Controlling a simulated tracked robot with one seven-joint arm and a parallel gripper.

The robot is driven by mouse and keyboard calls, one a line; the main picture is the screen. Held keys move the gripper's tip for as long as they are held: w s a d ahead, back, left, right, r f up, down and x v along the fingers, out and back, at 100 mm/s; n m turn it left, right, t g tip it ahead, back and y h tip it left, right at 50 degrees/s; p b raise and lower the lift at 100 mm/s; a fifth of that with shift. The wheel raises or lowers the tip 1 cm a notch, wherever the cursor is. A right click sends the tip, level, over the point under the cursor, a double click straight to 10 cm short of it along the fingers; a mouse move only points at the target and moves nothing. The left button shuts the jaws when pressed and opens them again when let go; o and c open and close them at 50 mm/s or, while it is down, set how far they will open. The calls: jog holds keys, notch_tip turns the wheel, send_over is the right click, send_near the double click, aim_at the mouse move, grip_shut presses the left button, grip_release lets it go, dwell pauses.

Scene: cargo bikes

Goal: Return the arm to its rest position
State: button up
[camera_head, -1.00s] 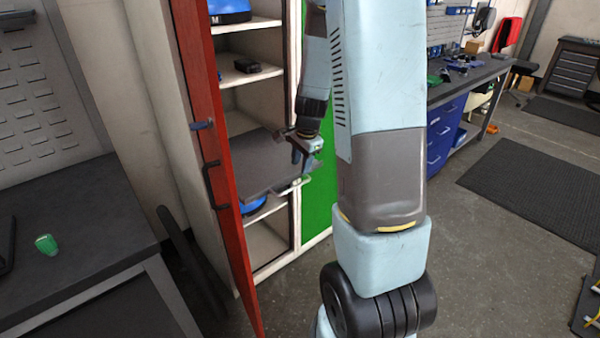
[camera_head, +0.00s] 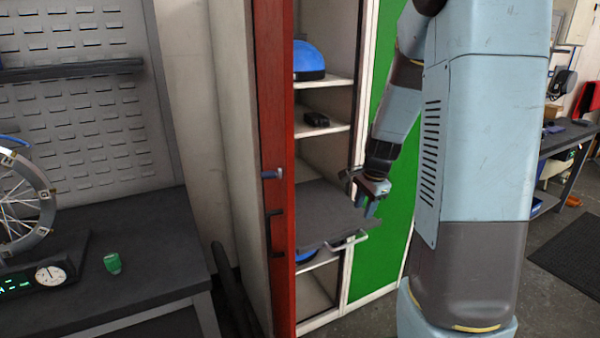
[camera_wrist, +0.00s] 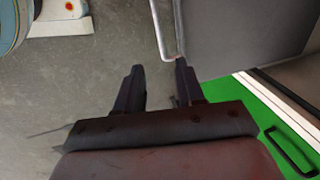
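My arm reaches down in front of the open cabinet on the right of the head view. My gripper (camera_head: 362,192) hangs just above and beside the front of a pulled-out grey tray (camera_head: 310,210) with a pale bar handle (camera_head: 348,241). In the wrist view my gripper (camera_wrist: 158,82) has its two dark fingers apart, with only floor between them. The right fingertip is close to the end of the handle (camera_wrist: 160,30); I cannot tell whether they touch. The upper arm hides part of the room.
The red door (camera_head: 274,130) stands open left of the tray; the green door (camera_head: 385,225) is behind my gripper. Blue helmets (camera_head: 308,62) and a small black item (camera_head: 316,119) are on shelves.

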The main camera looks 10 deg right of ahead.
jog(key=s+a+r+n+t, duration=0.1)
jog(key=s+a+r+n, duration=0.35)
jog(key=r, duration=0.25)
jog(key=s+a+r+n+t, duration=0.1)
jog(key=s+a+r+n, duration=0.2)
jog(key=s+r, duration=0.25)
jog(key=s+a+r+n, duration=0.2)
jog(key=s+r+n, duration=0.1)
jog(key=s, duration=0.3)
jog(key=s+a+r+n+t, duration=0.1)
jog(key=s+a+r+n, duration=0.1)
jog(key=s+r+n, duration=0.2)
jog(key=shift+s+n, duration=0.45)
jog(key=shift+s, duration=0.9)
jog(key=shift+a, duration=0.1)
